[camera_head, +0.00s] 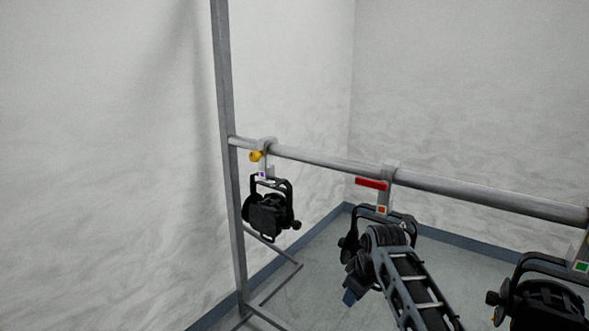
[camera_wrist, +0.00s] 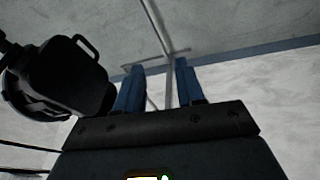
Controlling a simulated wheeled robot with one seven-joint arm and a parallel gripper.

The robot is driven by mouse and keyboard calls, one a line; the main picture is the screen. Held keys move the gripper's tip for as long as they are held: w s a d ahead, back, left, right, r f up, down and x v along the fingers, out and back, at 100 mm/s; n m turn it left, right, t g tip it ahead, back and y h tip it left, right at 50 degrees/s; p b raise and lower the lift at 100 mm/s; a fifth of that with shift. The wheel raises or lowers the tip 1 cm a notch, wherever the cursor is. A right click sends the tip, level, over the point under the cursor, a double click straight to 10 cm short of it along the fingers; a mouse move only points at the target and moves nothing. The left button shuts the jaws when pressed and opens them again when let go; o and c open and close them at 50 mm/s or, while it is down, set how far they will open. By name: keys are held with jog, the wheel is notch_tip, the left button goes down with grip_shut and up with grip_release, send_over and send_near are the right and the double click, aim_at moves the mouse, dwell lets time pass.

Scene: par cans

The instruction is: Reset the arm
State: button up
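My arm reaches up from the bottom right in the head view. It covers part of the middle par can (camera_head: 349,246), a black lamp hanging from the bar. The blue tip of my gripper (camera_head: 350,297) shows just below that lamp. In the wrist view the two blue fingers of my gripper (camera_wrist: 160,66) stand apart, with only the floor and a metal pole visible behind the gap. A black par can (camera_wrist: 65,78) is close on the left of the fingers, outside them.
A grey horizontal bar (camera_head: 460,189) runs from an upright post (camera_head: 227,110). A left par can (camera_head: 268,214) hangs by a clamp with a yellow knob (camera_head: 255,156). The middle clamp has a red handle (camera_head: 371,184). A right par can (camera_head: 542,303) is near the edge. Open floor lies behind.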

jog(key=s+f+m+t, duration=0.2)
jog(key=s+f, duration=1.1)
jog(key=s+d+f+m+t, duration=0.2)
jog(key=s+m+t, duration=0.1)
jog(key=s, duration=1.5)
jog(key=s+d+r+m+t, duration=0.1)
jog(key=s+r+t, duration=0.1)
jog(key=s+r, duration=0.5)
jog(key=s+d+r+m+t, duration=0.1)
jog(key=s+r, duration=0.1)
jog(key=s, duration=0.8)
jog(key=s+d+r+t, duration=0.1)
jog(key=s+r, duration=0.4)
jog(key=r, duration=0.4)
jog(key=s+d+r+m+t+h, duration=0.1)
jog(key=s+r+t, duration=0.1)
jog(key=s+r, duration=0.4)
notch_tip(320, 180, up, 4)
jog(key=shift+d+f+m, duration=0.2)
jog(key=shift+m, duration=0.1)
